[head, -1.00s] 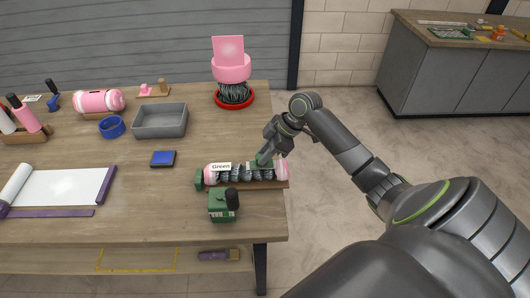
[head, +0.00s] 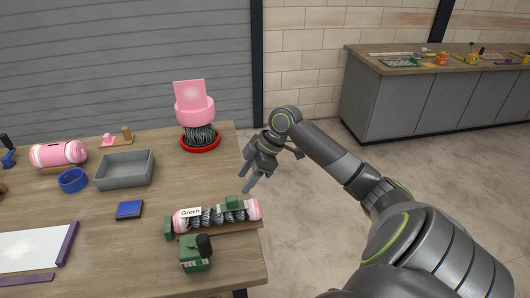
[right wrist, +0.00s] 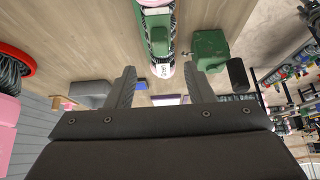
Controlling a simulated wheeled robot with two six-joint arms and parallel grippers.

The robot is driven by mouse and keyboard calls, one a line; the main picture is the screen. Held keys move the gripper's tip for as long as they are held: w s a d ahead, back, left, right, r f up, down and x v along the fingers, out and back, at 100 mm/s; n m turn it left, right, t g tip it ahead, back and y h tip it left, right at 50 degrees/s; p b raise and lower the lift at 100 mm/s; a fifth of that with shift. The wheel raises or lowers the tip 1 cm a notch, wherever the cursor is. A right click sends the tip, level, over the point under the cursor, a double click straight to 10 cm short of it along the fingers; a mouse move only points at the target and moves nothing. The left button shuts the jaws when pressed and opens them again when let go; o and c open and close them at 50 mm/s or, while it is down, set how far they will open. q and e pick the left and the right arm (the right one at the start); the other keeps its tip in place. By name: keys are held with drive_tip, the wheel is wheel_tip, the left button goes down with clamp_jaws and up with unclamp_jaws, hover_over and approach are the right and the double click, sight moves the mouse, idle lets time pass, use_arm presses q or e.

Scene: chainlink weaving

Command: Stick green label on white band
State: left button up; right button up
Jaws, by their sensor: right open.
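A white label reading "Green" (head: 190,212) lies on the left end of a pink-ended roll of dark wire (head: 252,210); it also shows in the right wrist view (right wrist: 163,70). I cannot make out a separate white band under it. A green clip piece (head: 232,203) sits on the roll's right part, and a green block (head: 169,228) stands at its left end. My right gripper (head: 249,185) is open and empty, above and apart from the roll; its two fingers also show in the right wrist view (right wrist: 163,88). My left gripper is out of view.
A green device with a black knob (head: 196,258) stands in front of the roll. A blue pad (head: 129,210), grey tray (head: 124,169), blue ring (head: 72,180) and pink-topped wire bundle on a red base (head: 200,144) stand left and behind. The table's right edge is close to the roll.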

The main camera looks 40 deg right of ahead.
drive_tip(key=b+v, duration=0.2)
drive_tip(key=v, duration=0.8)
drive_tip(key=shift+r, duration=0.2)
drive_tip(key=shift+s+d, duration=0.1)
drive_tip(key=shift+d, duration=0.05)
